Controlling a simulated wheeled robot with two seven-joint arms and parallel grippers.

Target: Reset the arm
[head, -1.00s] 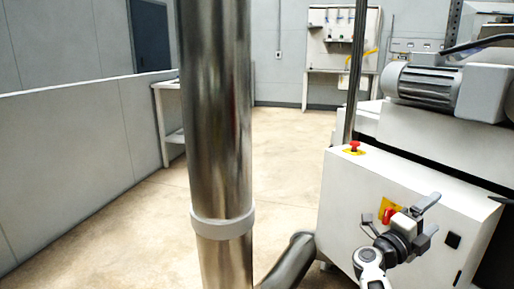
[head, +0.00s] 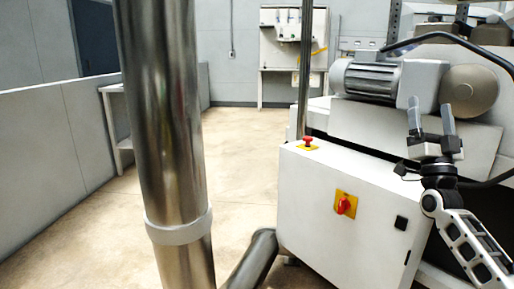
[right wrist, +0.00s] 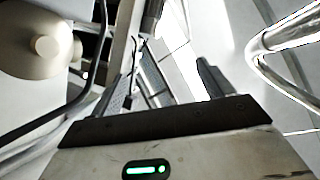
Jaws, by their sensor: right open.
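My right gripper (head: 431,120) is raised at the right of the head view, with its two fingers pointing up and apart. It is open and empty, in front of the machine's motor housing. In the right wrist view its two fingers (right wrist: 160,85) also stand apart with nothing between them. My left gripper is not in view.
The white machine cabinet (head: 340,215) carries a red rotary switch on a yellow plate (head: 345,205) and a red emergency button (head: 308,142). A grey motor (head: 365,78) sits above it. A steel column (head: 165,130) stands at the left. Open floor (head: 235,150) lies between.

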